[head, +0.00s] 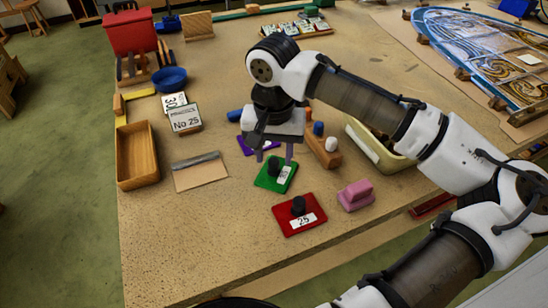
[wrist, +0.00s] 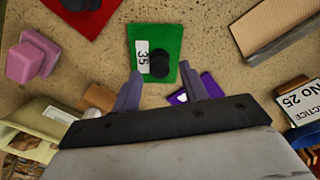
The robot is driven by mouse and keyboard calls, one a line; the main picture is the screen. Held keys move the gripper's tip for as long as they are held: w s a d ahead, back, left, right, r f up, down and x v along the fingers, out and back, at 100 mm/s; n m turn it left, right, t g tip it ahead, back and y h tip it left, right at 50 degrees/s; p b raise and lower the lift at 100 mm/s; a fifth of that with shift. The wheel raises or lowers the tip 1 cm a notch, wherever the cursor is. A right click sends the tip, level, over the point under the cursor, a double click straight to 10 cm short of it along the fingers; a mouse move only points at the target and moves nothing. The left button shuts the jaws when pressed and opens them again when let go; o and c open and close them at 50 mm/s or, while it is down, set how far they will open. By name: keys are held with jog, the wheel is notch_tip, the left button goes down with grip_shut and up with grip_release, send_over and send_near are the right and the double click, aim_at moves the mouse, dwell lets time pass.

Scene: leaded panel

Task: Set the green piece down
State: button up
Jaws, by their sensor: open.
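The green piece (head: 264,182) lies flat on the table, with a black knob and a white label. The wrist view shows the green piece (wrist: 171,37) too, its label reading 35. My gripper (head: 274,159) is open and empty, pointing down over the far edge of the green piece. In the wrist view, the fingers of my gripper (wrist: 170,78) stand apart on either side of the knob's line, with the knob just beyond the tips. I see no contact between fingers and knob; the exact height gap is hard to tell.
A red piece (head: 288,226) marked 25 and a pink block (head: 356,195) lie nearer the front. A purple piece (head: 246,151) is partly hidden behind the gripper. A cream bin (head: 400,165), a wooden tray (head: 122,155) and a scraper-like board (head: 200,176) stand around. The table's front left is clear.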

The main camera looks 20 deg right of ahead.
aim_at(274, 161)
notch_tip(274, 161, up, 10)
jog(key=shift+s, duration=0.15)
dwell(0.6)
